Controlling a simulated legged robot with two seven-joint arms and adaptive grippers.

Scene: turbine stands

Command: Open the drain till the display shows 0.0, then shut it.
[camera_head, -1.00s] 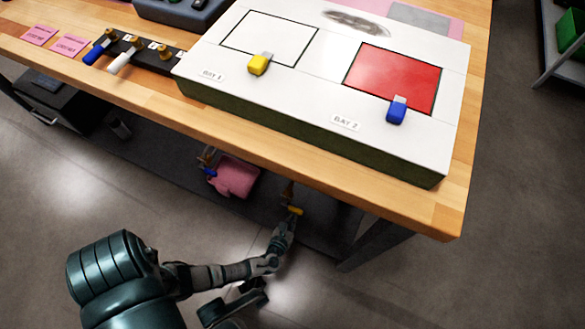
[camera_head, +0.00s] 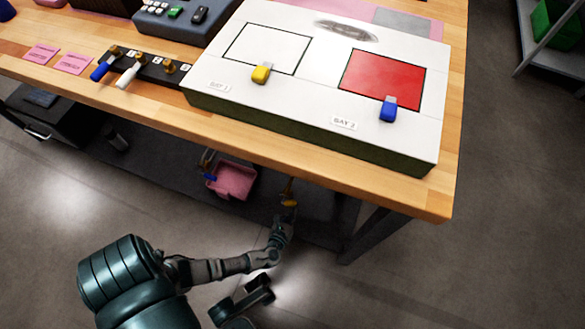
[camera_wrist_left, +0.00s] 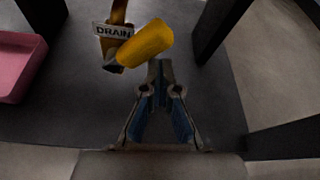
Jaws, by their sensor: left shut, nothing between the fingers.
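In the left wrist view a drain valve with a yellow handle (camera_wrist_left: 146,43) and a "DRAIN" label (camera_wrist_left: 113,31) hangs under the bench. The yellow handle also shows in the head view (camera_head: 289,203). My left gripper (camera_wrist_left: 160,66) is shut and empty, its tips just below the handle; whether they touch it I cannot tell. The left gripper also shows in the head view (camera_head: 281,222), low in front of the bench. No display reading is legible.
A pink bin (camera_head: 233,180) sits on the lower shelf left of the drain. A dark bench leg (camera_head: 352,222) stands to the right. The wooden bench edge (camera_head: 300,177) overhangs. The white panel (camera_head: 320,65) with yellow and blue levers lies on top.

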